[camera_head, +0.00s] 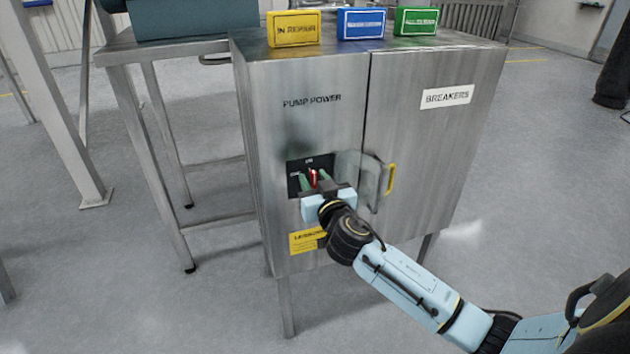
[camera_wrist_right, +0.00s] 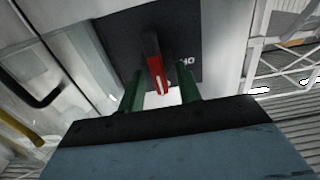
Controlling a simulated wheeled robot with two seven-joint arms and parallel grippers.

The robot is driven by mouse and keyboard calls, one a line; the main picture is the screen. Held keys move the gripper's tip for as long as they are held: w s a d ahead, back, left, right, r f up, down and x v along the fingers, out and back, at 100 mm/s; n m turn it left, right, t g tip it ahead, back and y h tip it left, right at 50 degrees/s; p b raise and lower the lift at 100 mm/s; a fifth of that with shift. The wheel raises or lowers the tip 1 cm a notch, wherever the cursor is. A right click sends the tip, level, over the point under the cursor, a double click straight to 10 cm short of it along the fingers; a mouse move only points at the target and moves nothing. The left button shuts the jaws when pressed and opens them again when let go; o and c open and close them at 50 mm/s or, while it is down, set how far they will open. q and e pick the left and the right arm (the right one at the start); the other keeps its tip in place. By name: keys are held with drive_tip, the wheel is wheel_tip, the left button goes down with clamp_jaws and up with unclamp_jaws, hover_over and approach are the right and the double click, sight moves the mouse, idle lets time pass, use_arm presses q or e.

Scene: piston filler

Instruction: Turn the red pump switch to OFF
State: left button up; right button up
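The red pump switch (camera_head: 314,178) sits on a black plate (camera_head: 296,184) on the left door of a steel cabinet, under the words PUMP POWER. In the right wrist view the red switch handle (camera_wrist_right: 155,62) points out from the plate toward the camera. My right gripper (camera_head: 315,181) is at the plate, its two green fingers on either side of the red handle. In the wrist view the fingers (camera_wrist_right: 161,92) stand apart with a gap around the handle, and I see no contact. Part of the plate's lettering is hidden. My left gripper is not in view.
The steel cabinet (camera_head: 300,130) has a right door labelled BREAKERS (camera_head: 447,96) and a yellow-edged handle (camera_head: 389,178) just right of my gripper. Yellow (camera_head: 294,28), blue (camera_head: 361,23) and green (camera_head: 416,21) boxes stand on top. A steel table (camera_head: 160,48) stands at left.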

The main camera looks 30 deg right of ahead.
drive_tip(key=c, duration=0.5)
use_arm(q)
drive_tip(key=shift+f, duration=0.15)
use_arm(e)
drive_tip(key=shift+n, duration=0.3)
drive_tip(key=shift+a+n, duration=0.1)
drive_tip(key=shift+n, duration=0.4)
drive_tip(key=shift+a+n+p, duration=0.1)
drive_tip(key=shift+n+p, duration=0.4)
drive_tip(key=shift+n, duration=0.2)
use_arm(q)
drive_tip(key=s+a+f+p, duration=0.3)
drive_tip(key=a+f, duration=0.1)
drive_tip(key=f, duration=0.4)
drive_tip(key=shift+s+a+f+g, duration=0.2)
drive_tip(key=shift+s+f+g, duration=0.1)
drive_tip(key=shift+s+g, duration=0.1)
use_arm(e)
drive_tip(key=n, duration=0.5)
drive_tip(key=f+n, duration=0.1)
drive_tip(key=n, duration=0.4)
drive_tip(key=a+n, duration=0.1)
drive_tip(key=n, duration=0.4)
drive_tip(key=shift+w+a+f, duration=0.1)
drive_tip(key=shift+w+f, duration=0.1)
drive_tip(key=shift+f, duration=0.2)
